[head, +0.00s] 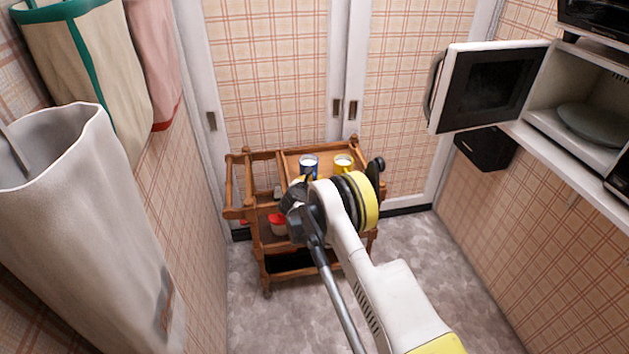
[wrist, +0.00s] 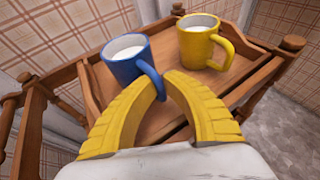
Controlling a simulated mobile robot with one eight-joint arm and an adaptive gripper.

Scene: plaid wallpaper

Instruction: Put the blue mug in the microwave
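The blue mug (wrist: 124,64) stands upright on the top of a wooden trolley, with white inside, and also shows in the head view (head: 309,166). My gripper (wrist: 162,80) has its two yellow fingers curved in around the mug's handle, tips close together on either side of it. The gripper looks shut on the handle. In the head view my wrist hides the fingers. The microwave (head: 580,146) stands on a shelf at the right, its door (head: 486,85) swung open, a round plate (head: 597,124) inside.
A yellow mug (wrist: 200,43) stands on the trolley (head: 281,155) just right of the blue one. Wooden rails edge the trolley top. A red-and-white container (head: 277,224) sits on a lower shelf. Fabric bags (head: 75,220) hang at the left. The floor (head: 405,240) right of the trolley is clear.

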